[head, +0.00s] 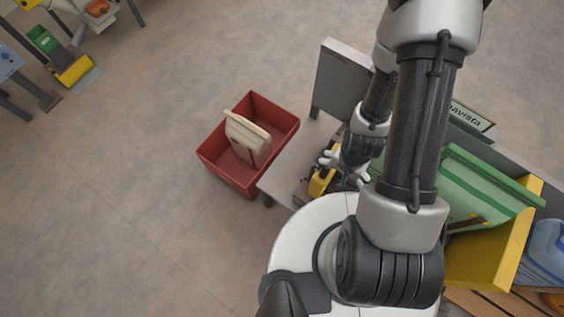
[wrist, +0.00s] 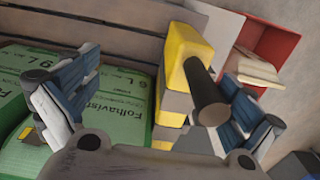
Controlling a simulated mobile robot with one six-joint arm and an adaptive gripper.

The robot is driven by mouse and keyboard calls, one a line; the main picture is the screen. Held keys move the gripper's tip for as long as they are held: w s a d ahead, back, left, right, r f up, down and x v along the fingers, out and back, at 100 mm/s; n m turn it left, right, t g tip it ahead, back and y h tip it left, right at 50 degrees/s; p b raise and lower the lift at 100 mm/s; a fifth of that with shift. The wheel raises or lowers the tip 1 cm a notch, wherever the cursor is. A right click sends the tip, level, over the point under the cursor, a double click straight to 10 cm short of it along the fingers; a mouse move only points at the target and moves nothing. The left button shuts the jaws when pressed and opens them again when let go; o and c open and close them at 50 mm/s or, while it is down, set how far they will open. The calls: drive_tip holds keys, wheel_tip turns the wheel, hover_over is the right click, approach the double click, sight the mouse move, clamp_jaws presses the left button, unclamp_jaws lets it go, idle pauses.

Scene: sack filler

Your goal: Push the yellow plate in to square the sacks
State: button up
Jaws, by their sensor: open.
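A yellow part (wrist: 186,48), which looks like the yellow plate, stands with grey blocks beside the green sacks in the wrist view. A dark round handle (wrist: 208,100) sticks out from it toward the camera. My gripper (wrist: 157,68) is open, one finger over the sacks and the other just right of the handle. I cannot tell whether it touches anything. In the head view a yellow part (head: 321,182) shows beside my gripper (head: 345,165), mostly hidden by my arm.
A red crate (head: 224,172) with a beige bundle (head: 247,138) stands on the floor left of the grey bench (head: 290,166). A grey panel (head: 341,78) rises behind. A yellow tray (head: 487,260) and a green item (head: 470,197) are at right. Floor at left is largely clear.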

drive_tip(key=shift+s+d+p, duration=0.4)
drive_tip(key=shift+s+d, duration=0.05)
drive_tip(key=shift+s, duration=0.05)
drive_tip(key=shift+w+a, duration=0.1)
drive_tip(key=shift+w+a, duration=1.45)
drive_tip(key=shift+a, duration=0.25)
wheel_tip(320, 180, up, 9)
drive_tip(key=p, duration=0.7)
